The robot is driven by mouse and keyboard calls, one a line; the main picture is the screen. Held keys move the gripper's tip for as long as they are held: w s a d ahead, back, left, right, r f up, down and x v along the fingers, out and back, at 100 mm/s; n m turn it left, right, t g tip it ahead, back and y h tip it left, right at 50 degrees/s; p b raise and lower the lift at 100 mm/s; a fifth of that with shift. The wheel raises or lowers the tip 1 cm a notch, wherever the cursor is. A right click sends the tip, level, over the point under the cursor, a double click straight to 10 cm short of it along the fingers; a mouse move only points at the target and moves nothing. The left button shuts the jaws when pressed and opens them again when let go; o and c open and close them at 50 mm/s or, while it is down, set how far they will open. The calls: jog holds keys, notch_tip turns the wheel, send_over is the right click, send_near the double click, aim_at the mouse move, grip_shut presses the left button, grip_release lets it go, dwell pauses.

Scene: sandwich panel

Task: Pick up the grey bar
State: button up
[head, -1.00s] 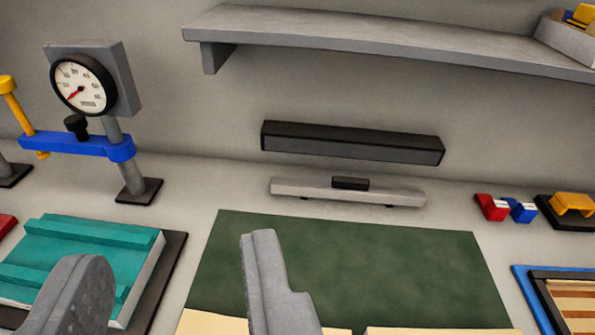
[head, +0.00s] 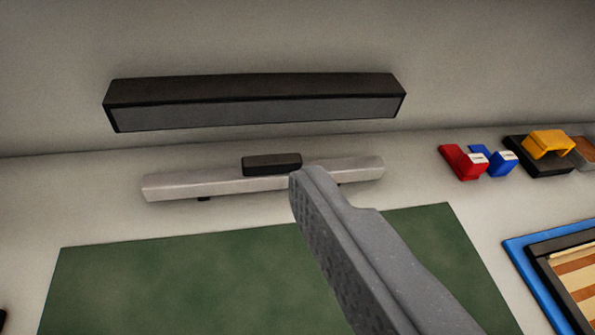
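The grey bar (head: 205,184) is a long, pale bar lying crosswise behind the green mat, close to the wall. A small dark block (head: 271,163) sits on its middle, and small dark feet show underneath. One finger of my gripper (head: 315,190) reaches up from the lower right. Its tip overlaps the bar in the view, right of the dark block, and hides part of the bar. The finger's textured inner face is bare. The other finger is out of view. I cannot tell whether the visible tip touches the bar; nothing appears gripped.
A long dark housing (head: 255,100) is above and behind the bar on the wall. The green mat (head: 190,285) lies in front. Red (head: 464,162) and blue (head: 497,160) blocks and a yellow piece on a black base (head: 541,152) stand right. A blue-edged tray (head: 532,285) is lower right.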

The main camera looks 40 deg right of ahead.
jog(key=w+d+f+p, duration=0.2)
jog(key=w+d+f, duration=0.25)
jog(key=f, duration=0.25)
jog(key=m+g+h+p, duration=0.1)
jog(key=m+h+p, duration=0.1)
send_near(274, 162)
jog(key=x, duration=0.2)
jog(key=b+x, duration=0.1)
jog(key=x, duration=0.2)
jog(key=shift+d+f, duration=0.2)
jog(key=shift+d, duration=0.25)
jog(key=shift+a+b+x, duration=0.25)
jog(key=shift+b+x, duration=0.25)
jog(key=shift+x, duration=0.6)
jog(key=shift+a+b+x, duration=0.25)
jog(key=shift+b+x, duration=0.2)
jog(key=shift+x, duration=0.7)
jog(key=shift+w+d+f, duration=0.1)
jog(key=shift+w+d, duration=0.05)
jog(key=shift+w, duration=0.25)
jog(key=c, duration=1.8)
jog(key=shift+o, duration=0.2)
